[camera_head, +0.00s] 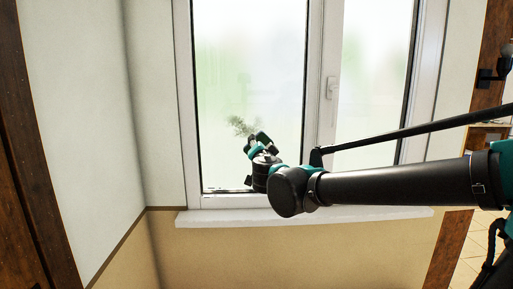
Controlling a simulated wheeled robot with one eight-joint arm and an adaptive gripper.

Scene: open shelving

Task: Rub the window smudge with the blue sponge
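The window smudge (240,125) is a dark grey-green patch low on the left pane of the window. My gripper (254,143) is in front of the lower part of that pane, just below and slightly right of the smudge. Its fingers point up toward the glass. I cannot tell whether they are open or shut, or whether they touch the pane. The blue sponge cannot be made out; the gripper may hide it.
A white sill (390,214) runs below the window, under my arm. A white handle (331,88) sits on the frame between the panes. A plain wall (75,110) is at left. The upper left pane (250,50) is clear of obstacles.

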